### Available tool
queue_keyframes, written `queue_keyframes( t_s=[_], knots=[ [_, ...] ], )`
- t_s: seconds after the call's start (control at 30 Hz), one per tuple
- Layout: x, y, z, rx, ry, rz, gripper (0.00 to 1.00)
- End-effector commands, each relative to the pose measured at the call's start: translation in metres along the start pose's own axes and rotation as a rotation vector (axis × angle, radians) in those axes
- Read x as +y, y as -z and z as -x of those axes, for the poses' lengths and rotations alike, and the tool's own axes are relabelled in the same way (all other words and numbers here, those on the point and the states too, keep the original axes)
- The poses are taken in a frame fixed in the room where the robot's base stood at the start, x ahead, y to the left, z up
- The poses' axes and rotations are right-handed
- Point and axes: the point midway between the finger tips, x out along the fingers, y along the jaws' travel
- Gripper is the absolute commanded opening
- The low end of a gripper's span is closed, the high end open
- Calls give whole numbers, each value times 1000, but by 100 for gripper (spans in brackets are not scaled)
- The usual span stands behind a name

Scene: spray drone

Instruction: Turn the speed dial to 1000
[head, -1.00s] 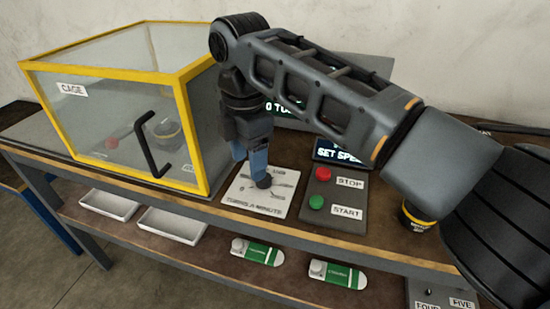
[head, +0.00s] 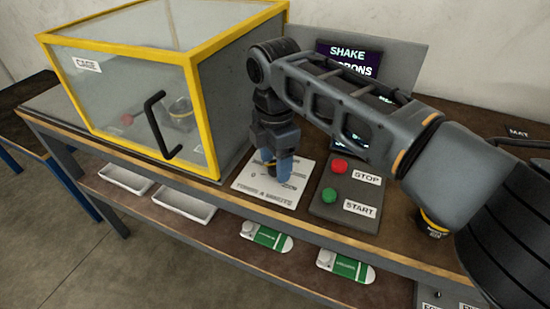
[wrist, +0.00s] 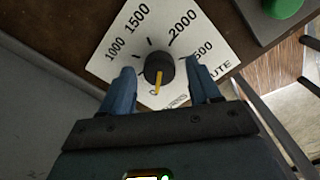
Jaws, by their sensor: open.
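The speed dial (wrist: 158,68) is a black round knob with a yellow pointer line, on a white plate (wrist: 205,28) marked 1000, 1500, 2000 and a partly hidden number ending in 500. In the wrist view the yellow line runs from the knob's middle toward the bottom of the picture, away from the 1000 mark at upper left. My gripper (wrist: 163,88) is open, with its blue fingers on either side of the knob and gaps visible. In the head view my gripper (head: 277,172) is over the plate (head: 262,190), hiding much of the dial.
Right of the plate is a dark box with a red STOP button (head: 340,166) and a green START button (head: 330,195). A yellow-framed clear cage (head: 190,110) stands close on the left. A screen (head: 347,58) is behind my arm. White trays lie on the lower shelf.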

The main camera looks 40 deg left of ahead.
Motion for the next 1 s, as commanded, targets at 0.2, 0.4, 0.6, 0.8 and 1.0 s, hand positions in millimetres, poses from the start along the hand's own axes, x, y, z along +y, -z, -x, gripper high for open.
queue_keyframes(
  t_s=[0.2, 0.4, 0.6, 0.8, 1.0],
  knots=[
    [0, 0, -1, 0, 0, 0, 62],
    [0, 0, -1, 0, 0, 1, 45],
    [0, 0, 0, 0, 0, 1, 26],
    [0, 0, 0, 0, 0, 1, 6],
    [0, 0, 0, 0, 1, -10, 6]
  ],
)
